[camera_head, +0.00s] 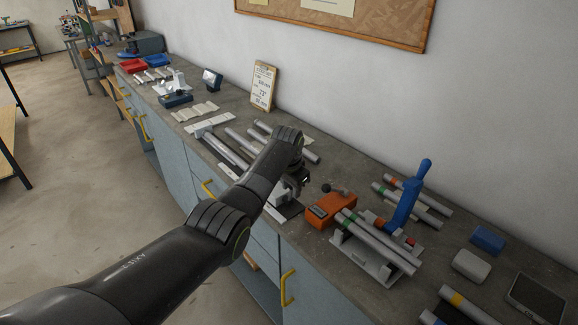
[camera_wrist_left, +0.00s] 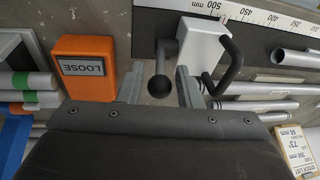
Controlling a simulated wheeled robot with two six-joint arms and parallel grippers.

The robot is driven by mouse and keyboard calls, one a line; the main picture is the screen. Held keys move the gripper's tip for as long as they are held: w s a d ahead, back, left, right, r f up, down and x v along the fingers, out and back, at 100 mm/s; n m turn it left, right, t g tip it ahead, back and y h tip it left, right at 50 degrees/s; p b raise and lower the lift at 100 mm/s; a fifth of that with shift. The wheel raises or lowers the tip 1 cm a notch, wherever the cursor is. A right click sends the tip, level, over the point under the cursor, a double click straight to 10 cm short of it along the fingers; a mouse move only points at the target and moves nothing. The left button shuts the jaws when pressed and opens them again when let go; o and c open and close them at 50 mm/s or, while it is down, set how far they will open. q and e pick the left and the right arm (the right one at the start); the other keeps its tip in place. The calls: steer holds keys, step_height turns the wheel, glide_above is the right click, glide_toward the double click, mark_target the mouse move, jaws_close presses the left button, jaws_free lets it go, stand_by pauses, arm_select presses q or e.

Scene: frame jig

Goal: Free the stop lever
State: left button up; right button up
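My left gripper (camera_head: 300,184) reaches over the bench. In the left wrist view its two fingers (camera_wrist_left: 160,82) are apart. A black lever with a ball knob (camera_wrist_left: 159,86) shows between them, with gaps on both sides; whether they are at the same height I cannot tell. The lever joins a pale stop block (camera_wrist_left: 197,45), which also has a bent black handle (camera_wrist_left: 235,62). The block sits on a dark rail beside a white millimetre scale (camera_wrist_left: 260,18). In the head view my arm hides most of the stop. My right gripper is not in view.
An orange box (camera_wrist_left: 86,66) labelled LOOSE stands close beside the gripper; it also shows in the head view (camera_head: 326,209). A tube fixture (camera_head: 375,255) with a blue upright handle (camera_head: 408,195) is to its right. Loose tubes (camera_wrist_left: 298,58) lie beyond the stop.

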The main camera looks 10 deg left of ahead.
arm_select(q)
steer(key=shift+s+r, duration=0.1)
steer(key=shift+r, duration=0.4)
steer(key=b+v, duration=0.2)
steer(key=v, duration=1.3)
steer(key=shift+r+b, duration=0.3)
steer(key=shift+b, duration=0.05)
steer(key=shift+s+f, duration=0.1)
